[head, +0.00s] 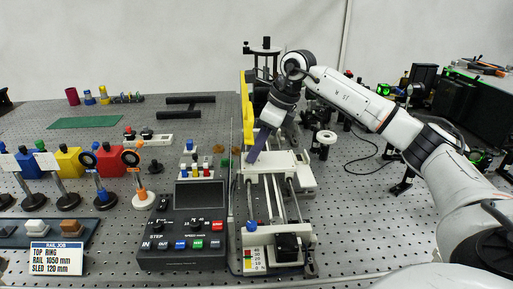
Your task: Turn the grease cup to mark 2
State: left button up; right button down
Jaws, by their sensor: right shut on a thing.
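My right gripper (253,156) reaches down and to the left over the linear rail unit (290,205). Its dark purple-blue lower end is tilted, with the tip at the back left of the white carriage (275,162). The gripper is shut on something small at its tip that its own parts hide. I cannot make out the grease cup or its marks from here; anything at the tip is covered or too small. My left gripper is not in view.
A yellow upright part (247,112) stands close behind and left of the gripper. A control box (185,225) with coloured buttons is left of the rail. Posts with optics (103,190) crowd the left.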

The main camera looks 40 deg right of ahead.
jog(key=shift+a+m+t+h, duration=0.1)
jog(key=shift+m+t+h, duration=0.2)
jog(key=shift+m, duration=0.7)
jog(key=c, duration=1.7)
grip_release()
jog(key=shift+r, duration=0.1)
jog(key=v, duration=1)
jog(key=shift+s+r, duration=0.1)
